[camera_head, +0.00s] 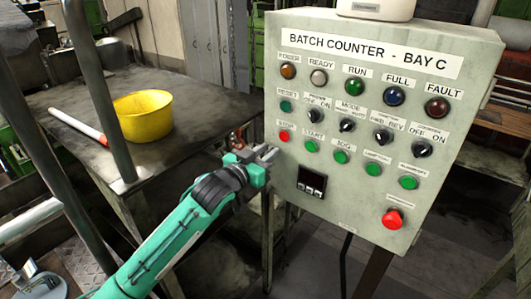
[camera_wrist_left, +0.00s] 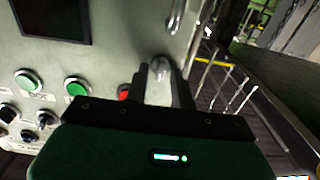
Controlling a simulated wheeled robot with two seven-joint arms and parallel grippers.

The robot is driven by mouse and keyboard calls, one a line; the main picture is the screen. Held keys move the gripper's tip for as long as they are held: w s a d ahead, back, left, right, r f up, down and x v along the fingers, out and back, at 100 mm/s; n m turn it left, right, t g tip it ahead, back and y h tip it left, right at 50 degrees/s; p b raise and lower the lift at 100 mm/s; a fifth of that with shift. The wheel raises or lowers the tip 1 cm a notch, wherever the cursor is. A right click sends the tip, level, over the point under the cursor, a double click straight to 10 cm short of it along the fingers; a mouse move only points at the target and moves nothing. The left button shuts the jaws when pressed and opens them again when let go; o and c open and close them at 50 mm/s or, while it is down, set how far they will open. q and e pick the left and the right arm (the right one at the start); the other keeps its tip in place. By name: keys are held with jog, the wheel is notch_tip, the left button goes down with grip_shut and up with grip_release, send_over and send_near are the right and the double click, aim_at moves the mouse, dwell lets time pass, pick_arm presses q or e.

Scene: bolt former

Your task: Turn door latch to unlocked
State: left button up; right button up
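The control box (camera_head: 335,215), labelled "BATCH COUNTER - BAY C", stands at the right of the head view. In the left wrist view, a small silver latch (camera_wrist_left: 160,68) is on the box face near its edge. My left gripper (camera_head: 267,153) is at the box's left edge, level with the red stop button. In the left wrist view its two dark fingers (camera_wrist_left: 161,85) are apart, one on each side of the latch. I cannot tell whether they touch it. The head view does not show the latch clearly behind the fingers. My right gripper is not in view.
A red stop button (camera_head: 284,136) is close to my left gripper. Several lamps, knobs and green buttons, a small display (camera_head: 312,181) and a red mushroom button (camera_head: 392,218) are on the box. A dark table (camera_head: 75,100) with a yellow bowl (camera_head: 143,117) stands at the left.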

pick_arm(q)
jog(key=c, duration=0.3)
grip_shut()
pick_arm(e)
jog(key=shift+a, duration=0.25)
